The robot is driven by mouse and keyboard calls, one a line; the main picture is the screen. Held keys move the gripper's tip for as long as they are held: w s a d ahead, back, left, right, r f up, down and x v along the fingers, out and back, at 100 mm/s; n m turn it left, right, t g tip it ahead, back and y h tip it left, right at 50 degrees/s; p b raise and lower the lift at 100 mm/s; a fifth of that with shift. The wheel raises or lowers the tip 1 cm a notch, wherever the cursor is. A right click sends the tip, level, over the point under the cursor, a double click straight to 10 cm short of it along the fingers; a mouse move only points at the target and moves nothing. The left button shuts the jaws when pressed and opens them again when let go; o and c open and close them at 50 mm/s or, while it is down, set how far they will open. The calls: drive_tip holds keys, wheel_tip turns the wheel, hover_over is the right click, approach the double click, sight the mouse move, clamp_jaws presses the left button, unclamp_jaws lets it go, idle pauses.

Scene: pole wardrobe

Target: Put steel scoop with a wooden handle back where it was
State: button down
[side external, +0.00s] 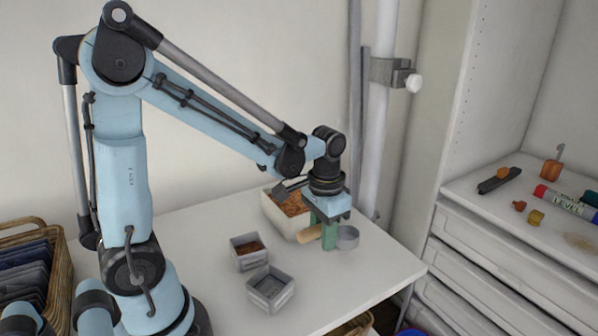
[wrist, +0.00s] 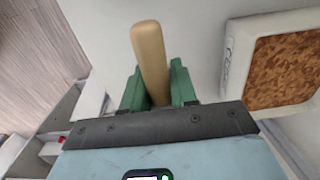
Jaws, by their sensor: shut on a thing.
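My gripper (side external: 326,232) has green fingers and points down over the right part of the white table. It is shut on the scoop's wooden handle (side external: 309,234). The scoop's steel bowl (side external: 347,237) shows on the right of the fingers. In the wrist view, the pale wooden handle (wrist: 150,55) lies between the two green fingers (wrist: 155,90); the steel bowl is hidden there. I cannot tell whether the scoop touches the table. A white bin of brown granules (side external: 272,215) stands just behind and left of my gripper; its rim also shows in the wrist view (wrist: 232,60).
A small grey box with brown contents (side external: 236,254) and a seemingly empty one (side external: 283,296) stand left of the scoop. A white pole (side external: 379,150) rises behind the table. Shelves with a marker (side external: 560,202) stand right. The table's front is clear.

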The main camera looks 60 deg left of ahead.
drive_tip(key=shift+f, duration=1.85)
drive_tip(key=shift+f, duration=0.15)
drive_tip(key=c, duration=0.9)
unclamp_jaws()
wheel_tip(320, 180, up, 12)
drive_tip(key=shift+r, duration=0.1)
drive_tip(key=shift+s+d+r+t, duration=0.15)
drive_tip(key=shift+s+d+t, duration=0.15)
drive_tip(key=shift+s+t, duration=0.2)
drive_tip(key=shift+s+d+f+t, duration=0.25)
drive_tip(key=shift+s+t, duration=0.3)
drive_tip(key=shift+t, duration=0.5)
drive_tip(key=shift+s+d+f+t, duration=0.1)
drive_tip(key=shift+s+d+t, duration=0.35)
drive_tip(key=shift+t, duration=0.55)
drive_tip(key=shift+s+d+f+t, duration=0.25)
drive_tip(key=shift+s+t, duration=0.35)
drive_tip(key=shift+t, duration=0.45)
